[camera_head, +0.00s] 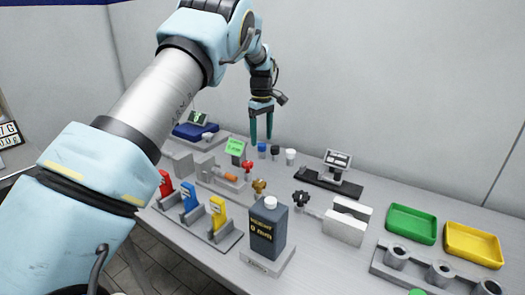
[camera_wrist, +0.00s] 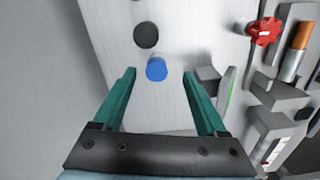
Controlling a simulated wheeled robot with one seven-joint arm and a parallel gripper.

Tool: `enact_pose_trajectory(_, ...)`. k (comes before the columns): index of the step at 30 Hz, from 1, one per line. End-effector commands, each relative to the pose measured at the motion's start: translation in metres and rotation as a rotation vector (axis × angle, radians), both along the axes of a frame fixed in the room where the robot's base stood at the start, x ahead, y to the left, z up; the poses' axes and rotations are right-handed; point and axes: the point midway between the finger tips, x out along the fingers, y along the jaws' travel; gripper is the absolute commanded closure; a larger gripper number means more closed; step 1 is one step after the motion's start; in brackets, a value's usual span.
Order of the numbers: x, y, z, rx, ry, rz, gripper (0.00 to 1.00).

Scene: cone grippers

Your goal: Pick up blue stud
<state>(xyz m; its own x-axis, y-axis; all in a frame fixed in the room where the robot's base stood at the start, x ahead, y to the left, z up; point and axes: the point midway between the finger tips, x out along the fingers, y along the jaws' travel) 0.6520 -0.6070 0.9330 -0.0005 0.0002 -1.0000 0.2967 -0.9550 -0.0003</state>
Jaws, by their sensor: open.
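The blue stud (camera_head: 262,148) is a small blue cylinder standing on the table near the wall in the head view. It also shows in the wrist view (camera_wrist: 156,69), just beyond the fingertips and roughly between their lines. My gripper (camera_head: 261,140) has two green fingers pointing down, close to the stud in the head view. In the wrist view my gripper (camera_wrist: 159,72) is open, with nothing between its fingers. How high the fingertips are above the stud is hard to tell.
A black stud (camera_wrist: 146,36) stands beside the blue one, and a white stud (camera_head: 290,156) is further right. A red valve knob (camera_wrist: 264,31) and a dark bottle (camera_head: 267,229) stand further off.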

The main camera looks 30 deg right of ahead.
Motion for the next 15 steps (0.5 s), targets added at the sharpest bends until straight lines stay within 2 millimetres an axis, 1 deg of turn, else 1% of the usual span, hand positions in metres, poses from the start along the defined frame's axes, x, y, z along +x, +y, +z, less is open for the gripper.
enact_pose_trajectory(4,0.001,-0.001,-0.013,0.003,0.002,-0.001,0.26)
enact_pose_trajectory(10,0.003,-0.004,-0.042,0.001,0.001,-0.001,0.26)
enact_pose_trajectory(12,0.003,-0.004,-0.048,0.001,0.001,-0.001,0.26)
enact_pose_trajectory(15,0.003,-0.004,-0.052,-0.001,0.0,-0.001,0.26)
